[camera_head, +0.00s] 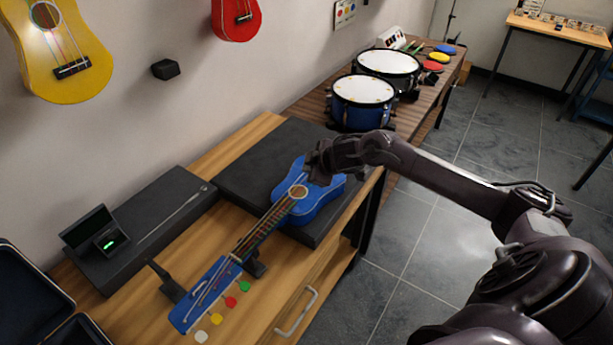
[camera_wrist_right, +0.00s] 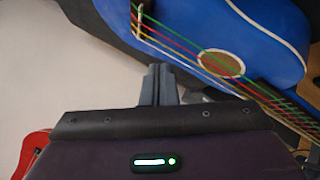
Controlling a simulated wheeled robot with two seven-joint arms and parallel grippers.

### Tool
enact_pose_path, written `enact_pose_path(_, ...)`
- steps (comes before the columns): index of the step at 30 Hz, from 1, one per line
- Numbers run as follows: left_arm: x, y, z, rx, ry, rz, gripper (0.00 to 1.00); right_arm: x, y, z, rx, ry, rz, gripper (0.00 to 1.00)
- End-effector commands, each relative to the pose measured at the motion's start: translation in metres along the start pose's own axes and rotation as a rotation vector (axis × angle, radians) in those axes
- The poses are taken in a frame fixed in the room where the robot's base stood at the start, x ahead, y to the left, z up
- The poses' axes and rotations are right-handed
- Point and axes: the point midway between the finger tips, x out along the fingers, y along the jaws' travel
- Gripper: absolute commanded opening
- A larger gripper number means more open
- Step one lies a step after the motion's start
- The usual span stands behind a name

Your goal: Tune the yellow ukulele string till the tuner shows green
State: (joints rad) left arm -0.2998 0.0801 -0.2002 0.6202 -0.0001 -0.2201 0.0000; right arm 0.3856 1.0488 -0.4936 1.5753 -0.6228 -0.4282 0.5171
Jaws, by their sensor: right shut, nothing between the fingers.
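The blue ukulele (camera_head: 335,190) lies with its body on a dark block and its neck toward the front left. Its coloured strings and sound hole show in the right wrist view (camera_wrist_right: 272,40). White, yellow (camera_head: 217,319), red and green pegs stick out along the right side of its headstock (camera_head: 195,300). The tuner (camera_head: 108,242) sits on a dark case at the left, with a small green bar lit on its screen. My right gripper (camera_head: 318,172) is shut and empty over the body's far end, away from the pegs; its fingers show in the wrist view (camera_wrist_right: 160,85). My left gripper is out of view.
Dark supports (camera_head: 168,283) stand by the neck. A yellow ukulele (camera_head: 90,35) and a red one (camera_head: 225,22) hang on the wall. Drums (camera_head: 362,92) stand on the table behind. Bare wood (camera_head: 280,290) lies right of the pegs.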

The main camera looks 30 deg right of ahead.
Motion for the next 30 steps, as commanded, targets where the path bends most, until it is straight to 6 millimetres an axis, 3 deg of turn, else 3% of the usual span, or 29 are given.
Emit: enact_pose_path(30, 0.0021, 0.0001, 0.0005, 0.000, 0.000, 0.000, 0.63, 0.0058, -0.0044, 0.0043, 0.000, 0.000, 0.000, 0.00)
